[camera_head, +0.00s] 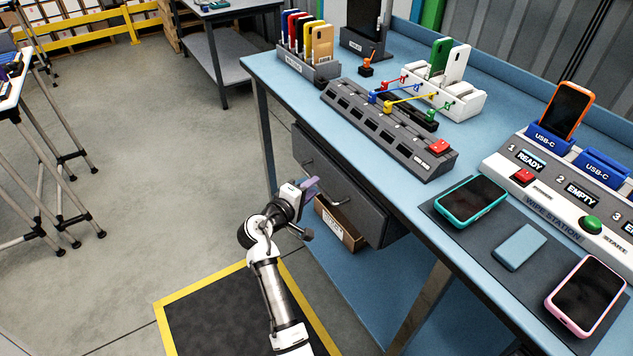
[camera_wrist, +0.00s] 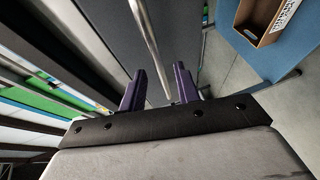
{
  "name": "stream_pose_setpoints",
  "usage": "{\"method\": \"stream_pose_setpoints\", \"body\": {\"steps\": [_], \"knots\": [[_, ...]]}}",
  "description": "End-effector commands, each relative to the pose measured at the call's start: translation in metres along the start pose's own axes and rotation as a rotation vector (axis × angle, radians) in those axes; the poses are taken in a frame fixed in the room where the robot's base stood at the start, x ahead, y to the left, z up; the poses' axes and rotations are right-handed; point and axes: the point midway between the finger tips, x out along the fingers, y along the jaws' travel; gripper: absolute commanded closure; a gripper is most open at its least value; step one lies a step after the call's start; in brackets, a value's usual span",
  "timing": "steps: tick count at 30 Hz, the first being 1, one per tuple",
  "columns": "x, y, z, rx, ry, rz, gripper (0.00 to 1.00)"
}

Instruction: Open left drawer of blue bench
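The blue bench (camera_head: 262,73) fills the middle and right of the head view. Grey drawer fronts (camera_head: 351,199) hang under its top, with bar handles on them. My gripper (camera_head: 311,184) is in front of the drawer fronts, at about handle height. In the wrist view its two purple fingers (camera_wrist: 160,90) are spread apart. A silver bar handle (camera_wrist: 148,40) runs down from the top of that view, its near end showing between the fingers. I cannot tell whether it touches them. The drawers look shut; my gripper hides part of the fronts.
A cardboard box (camera_head: 338,226) sits on the bench's lower blue shelf (camera_head: 372,283), below the drawers; it also shows in the wrist view (camera_wrist: 262,22). Phones, holders and stations crowd the bench top. The floor (camera_head: 150,190) left of my arm is clear.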

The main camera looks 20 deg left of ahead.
Motion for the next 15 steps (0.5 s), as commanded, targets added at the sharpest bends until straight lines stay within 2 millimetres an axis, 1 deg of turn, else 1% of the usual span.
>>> {"method": "stream_pose_setpoints", "body": {"steps": [1,3,6,10,15], "knots": [[0.008,0.002,0.001,0.001,-0.003,0.000,0.68],[0.017,0.002,0.000,0.000,-0.002,0.001,0.68],[0.026,0.001,0.000,0.000,-0.001,0.001,0.68],[0.031,0.000,0.000,0.000,0.000,0.000,0.68],[0.032,0.000,0.000,0.001,0.000,0.000,0.68]]}}
